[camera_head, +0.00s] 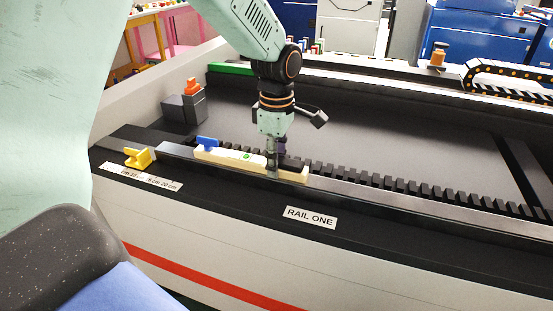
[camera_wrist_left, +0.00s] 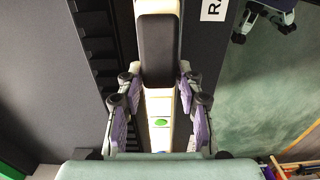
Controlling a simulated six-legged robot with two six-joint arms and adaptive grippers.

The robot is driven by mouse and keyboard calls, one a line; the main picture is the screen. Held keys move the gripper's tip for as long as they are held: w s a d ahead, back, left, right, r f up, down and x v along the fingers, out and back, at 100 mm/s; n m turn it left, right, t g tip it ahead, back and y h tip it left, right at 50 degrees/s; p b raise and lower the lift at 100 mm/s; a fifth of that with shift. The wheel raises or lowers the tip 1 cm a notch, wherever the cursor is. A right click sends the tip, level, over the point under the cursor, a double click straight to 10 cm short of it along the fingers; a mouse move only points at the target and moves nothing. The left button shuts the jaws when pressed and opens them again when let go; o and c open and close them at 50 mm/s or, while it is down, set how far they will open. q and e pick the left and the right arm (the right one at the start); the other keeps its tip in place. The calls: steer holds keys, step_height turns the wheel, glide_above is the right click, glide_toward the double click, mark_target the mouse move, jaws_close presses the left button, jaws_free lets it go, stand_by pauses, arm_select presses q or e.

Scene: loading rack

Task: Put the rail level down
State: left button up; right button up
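The rail level is a long cream bar (camera_head: 228,156) with a green vial and a black grip. It lies along the rail (camera_head: 340,190) above the RAIL ONE label, and I see no clear gap under it. My left gripper (camera_head: 272,163) points straight down over its middle. In the left wrist view the level (camera_wrist_left: 160,105) runs between the two fingers of my left gripper (camera_wrist_left: 157,80). The fingertips appear to be against its two sides, beside the black grip. The undersides of the fingertips are hidden. My right gripper is not in view.
A blue block (camera_head: 207,142) stands by the level's left end. A yellow stop (camera_head: 138,158) sits farther left near a printed scale (camera_head: 141,177). A dark toothed rack (camera_head: 400,184) runs behind the rail. The rail to the right is clear.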

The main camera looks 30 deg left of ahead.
arm_select(q)
steer(key=o, duration=0.3)
steer(key=shift+d, duration=0.15)
steer(key=shift+o, duration=0.2)
steer(key=shift+w, duration=0.1)
step_height(320, 180, up, 12)
steer(key=p, duration=0.2)
steer(key=shift+r, duration=0.1)
